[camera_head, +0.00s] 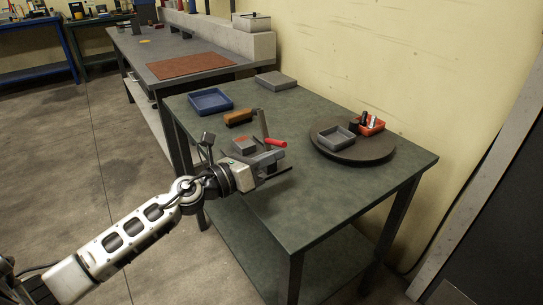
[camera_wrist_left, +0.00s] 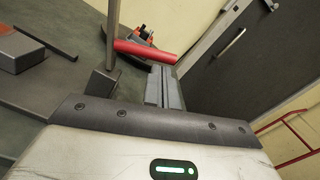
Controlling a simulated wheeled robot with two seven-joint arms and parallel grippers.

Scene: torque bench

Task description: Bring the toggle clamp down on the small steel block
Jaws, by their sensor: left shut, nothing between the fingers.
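The toggle clamp stands on the green bench, its red handle (camera_head: 275,142) sticking out to the right beside a grey upright bar (camera_head: 262,124). The red handle also crosses the left wrist view (camera_wrist_left: 145,50), just beyond my fingers. A small grey block (camera_wrist_left: 18,50) sits on a flat plate at the left of that view, with a thin dark bar beside it. In the head view my left gripper (camera_head: 284,171) is at the near side of the clamp and hides part of it. Its fingers (camera_wrist_left: 164,85) are shut and empty, close to the handle. My right gripper is not in view.
A wooden brush-like block (camera_head: 238,117), a blue tray (camera_head: 210,101) and a grey slab (camera_head: 276,80) lie behind the clamp. A round dark turntable (camera_head: 353,151) at the right carries a grey tray and a red bin. The bench's near right part (camera_head: 325,200) is clear.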

